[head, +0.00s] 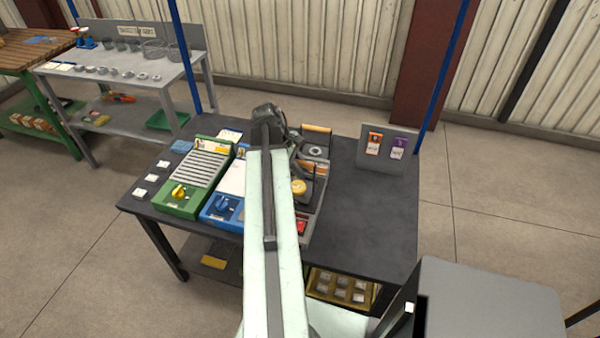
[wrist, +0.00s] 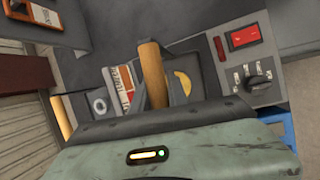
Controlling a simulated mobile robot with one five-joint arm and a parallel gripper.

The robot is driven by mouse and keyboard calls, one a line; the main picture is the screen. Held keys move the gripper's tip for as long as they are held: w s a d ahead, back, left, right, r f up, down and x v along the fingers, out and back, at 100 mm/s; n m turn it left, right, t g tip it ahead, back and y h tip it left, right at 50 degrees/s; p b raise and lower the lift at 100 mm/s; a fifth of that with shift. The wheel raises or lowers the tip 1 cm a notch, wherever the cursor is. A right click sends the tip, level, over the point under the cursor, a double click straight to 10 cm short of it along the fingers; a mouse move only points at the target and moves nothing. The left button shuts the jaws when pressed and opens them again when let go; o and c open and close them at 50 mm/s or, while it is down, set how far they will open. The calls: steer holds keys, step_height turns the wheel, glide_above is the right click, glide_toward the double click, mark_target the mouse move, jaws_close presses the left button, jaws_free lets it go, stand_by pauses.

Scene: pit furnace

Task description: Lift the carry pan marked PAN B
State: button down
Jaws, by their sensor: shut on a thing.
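A dark carry pan with a yellow round piece in it (head: 299,187) sits at the grey unit on the dark table, partly behind my arm. In the wrist view its wooden handle (wrist: 152,75) stands between my gripper's jaws (wrist: 156,92), which are shut on it. The yellow piece (wrist: 182,83) shows beside the handle. I cannot read PAN B on it. A second pan with a grey ring (head: 316,151) and a wooden handle lies farther back; its ring (wrist: 98,104) shows in the wrist view. I cannot tell whether the held pan is clear of its seat.
A red switch (wrist: 243,38) and black knob (wrist: 259,76) are close by on the grey unit. A blue unit (head: 222,209) and a green unit (head: 180,198) stand left. A card stand (head: 386,148) is at the back right. The table's right part (head: 375,210) is clear.

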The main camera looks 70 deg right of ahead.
step_height(320, 180, up, 11)
steer(key=p, duration=1)
steer(key=shift+f, duration=0.2)
